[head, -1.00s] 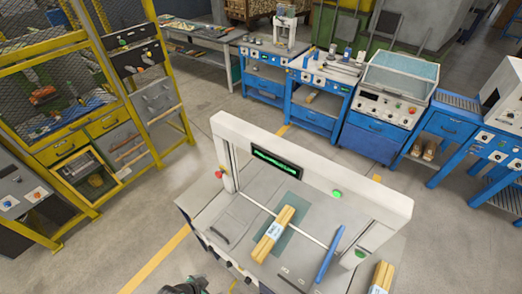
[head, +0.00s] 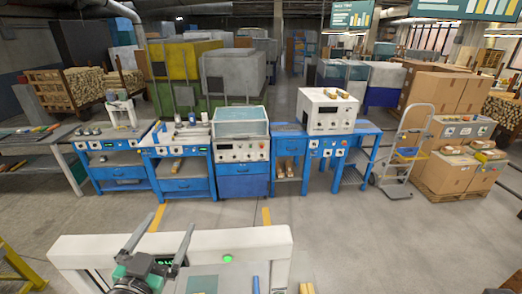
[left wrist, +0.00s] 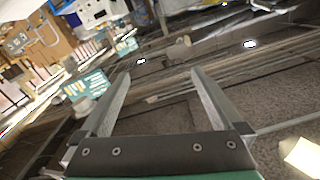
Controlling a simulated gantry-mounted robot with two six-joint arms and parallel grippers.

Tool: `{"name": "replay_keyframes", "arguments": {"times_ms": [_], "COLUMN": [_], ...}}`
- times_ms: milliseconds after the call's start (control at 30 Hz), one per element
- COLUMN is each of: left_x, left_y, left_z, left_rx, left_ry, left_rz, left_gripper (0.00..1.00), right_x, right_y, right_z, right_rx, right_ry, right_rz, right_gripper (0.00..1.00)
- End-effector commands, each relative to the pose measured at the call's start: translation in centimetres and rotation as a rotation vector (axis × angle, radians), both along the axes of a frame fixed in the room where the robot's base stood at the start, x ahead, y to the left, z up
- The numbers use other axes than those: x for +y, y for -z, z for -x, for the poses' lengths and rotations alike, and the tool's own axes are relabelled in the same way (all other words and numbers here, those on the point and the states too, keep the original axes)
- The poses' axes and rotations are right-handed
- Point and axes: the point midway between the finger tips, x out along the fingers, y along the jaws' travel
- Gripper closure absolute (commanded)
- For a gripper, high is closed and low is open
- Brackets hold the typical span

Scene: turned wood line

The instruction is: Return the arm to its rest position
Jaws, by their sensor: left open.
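My left gripper (head: 167,228) rises at the bottom of the head view, in front of the white frame of the machine (head: 75,248). Its two grey fingers point up and stand apart, with nothing between them. In the left wrist view the fingers (left wrist: 158,82) are also spread and empty, against a tilted view of the hall. My right gripper is not visible.
The white-framed machine fills the lower left, with a green button (head: 227,258) on its crossbar. Behind it stand blue workbenches (head: 183,184), a hand truck (head: 403,150) and cardboard boxes (head: 440,85). The concrete floor (head: 400,235) at right is clear.

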Motion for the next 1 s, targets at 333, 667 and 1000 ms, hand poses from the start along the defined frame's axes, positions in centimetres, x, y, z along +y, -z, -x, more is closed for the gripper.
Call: {"name": "replay_keyframes", "arguments": {"times_ms": [333, 667, 1000], "left_x": [-5.8, -5.1, -5.0], "left_y": [-27.8, -32.6, -32.6], "left_z": [9.3, 15.6, 15.5], "left_rx": [-0.639, -0.833, -0.83], "left_ry": [0.118, 0.17, 0.168], "left_rz": [0.107, 0.269, 0.266], "left_gripper": [0.0, 0.0, 0.0], "right_x": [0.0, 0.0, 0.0], "right_y": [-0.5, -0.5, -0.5], "right_z": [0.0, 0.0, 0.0], "right_rx": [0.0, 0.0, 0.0], "right_ry": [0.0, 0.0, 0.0], "right_rz": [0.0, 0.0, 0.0], "right_gripper": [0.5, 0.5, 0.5]}}
